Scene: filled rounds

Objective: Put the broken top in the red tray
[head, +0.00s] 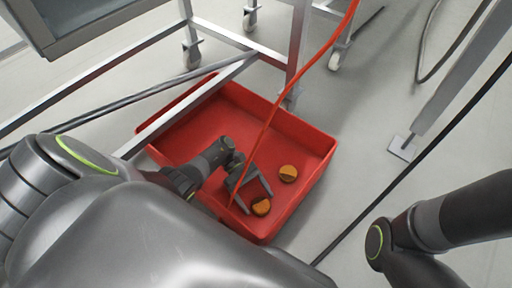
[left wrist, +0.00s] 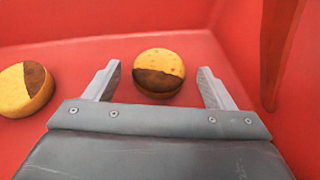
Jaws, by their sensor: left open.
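Two filled rounds lie in the red tray (head: 325,140). Each has a yellow top with a brown patch where part of the top is gone. One round (head: 261,207) lies near my left gripper's fingertips; the left wrist view shows it (left wrist: 158,73) just beyond and between the fingers. The other round (head: 288,173) lies apart from the gripper; it is at the left in the left wrist view (left wrist: 27,89). My left gripper (head: 258,203) is open and empty, low inside the tray; it also shows in the left wrist view (left wrist: 158,85). My right gripper is out of view.
An orange cable (head: 320,52) hangs across the tray close to my left gripper. A metal frame on castors (head: 298,45) stands behind and over the tray's far side. A black cable (head: 440,150) runs across the right. Grey floor (head: 375,100) shows around.

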